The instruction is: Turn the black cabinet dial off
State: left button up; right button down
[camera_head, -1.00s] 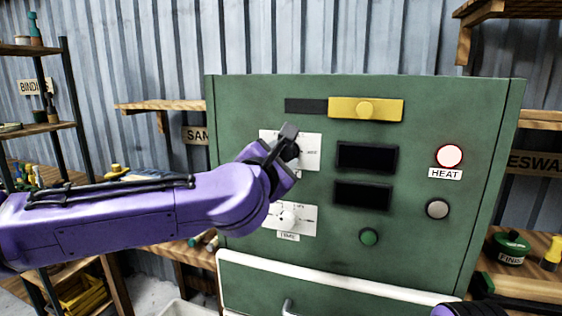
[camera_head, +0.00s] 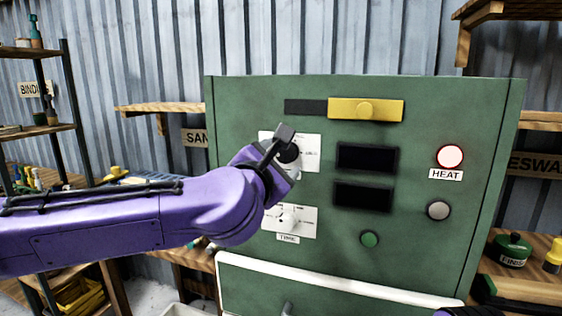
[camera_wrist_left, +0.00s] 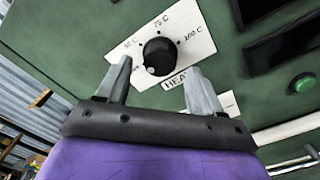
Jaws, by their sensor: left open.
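The black dial (camera_wrist_left: 160,57) sits on a white plate (camera_wrist_left: 178,30) with temperature marks on the green cabinet (camera_head: 460,120). A pale dot on the dial's rim faces the lower left in the left wrist view. In the head view the dial (camera_head: 289,153) is partly hidden by my left gripper (camera_head: 284,140). My left gripper is open, its two fingers (camera_wrist_left: 160,82) just below the dial, one toward each side. The dial is not held. Only a small piece of my right arm shows at the bottom edge of the head view; its gripper is not visible.
Below is a white dial on a TIME plate (camera_head: 306,222). Dark displays (camera_head: 367,158), a green button (camera_head: 369,239), a grey button (camera_head: 438,210), a lit HEAT lamp (camera_head: 450,156) and a yellow slider (camera_head: 380,109) share the panel. Shelves (camera_head: 40,130) stand at left.

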pick_arm(q)
jog(key=b+v, duration=0.1)
jog(key=v, duration=0.7)
jog(key=shift+s+a+b, duration=0.15)
jog(key=shift+s+b, duration=0.15)
jog(key=shift+s, duration=0.05)
